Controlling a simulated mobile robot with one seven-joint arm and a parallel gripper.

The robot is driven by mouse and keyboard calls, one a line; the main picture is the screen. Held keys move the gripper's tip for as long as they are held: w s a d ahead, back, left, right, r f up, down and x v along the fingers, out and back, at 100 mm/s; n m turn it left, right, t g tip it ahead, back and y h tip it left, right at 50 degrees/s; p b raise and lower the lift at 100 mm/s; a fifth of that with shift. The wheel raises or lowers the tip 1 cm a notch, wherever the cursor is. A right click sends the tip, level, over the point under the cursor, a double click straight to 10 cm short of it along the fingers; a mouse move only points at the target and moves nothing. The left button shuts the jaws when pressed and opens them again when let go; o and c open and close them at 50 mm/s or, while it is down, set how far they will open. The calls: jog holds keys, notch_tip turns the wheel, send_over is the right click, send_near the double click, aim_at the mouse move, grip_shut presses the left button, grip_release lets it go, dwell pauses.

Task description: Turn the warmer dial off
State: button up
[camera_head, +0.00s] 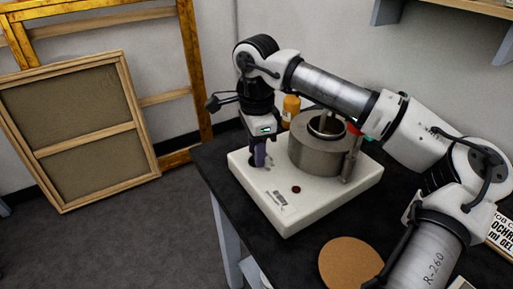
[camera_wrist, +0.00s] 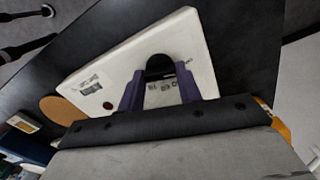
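The warmer (camera_head: 325,205) is a white slab-like box with a metal pot (camera_head: 318,150) on top. Its dial seems to be the dark round knob (camera_wrist: 159,66) on the box's top, near the left corner in the head view. My gripper (camera_head: 259,158) points down over that corner. In the wrist view its purple fingers (camera_wrist: 160,85) are parted, one on each side of the knob. White surface and printed labels show between them. I cannot tell whether the fingertips touch the knob. The knob's pointer is not readable. A small dark red spot (camera_head: 296,189) sits on the box's top.
The warmer stands on a dark table (camera_head: 298,249). A round cork mat (camera_head: 350,262) lies in front, and an orange bottle (camera_head: 291,107) stands behind. A clamp post (camera_head: 350,155) rises beside the pot. Wooden frames (camera_head: 75,130) lean on the wall to the left.

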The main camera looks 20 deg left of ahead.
jog(key=o, duration=0.4)
jog(key=shift+o, duration=0.2)
notch_tip(320, 180, up, 14)
jog(key=shift+s+f, duration=0.1)
jog(key=shift+f, duration=0.05)
dwell(0.6)
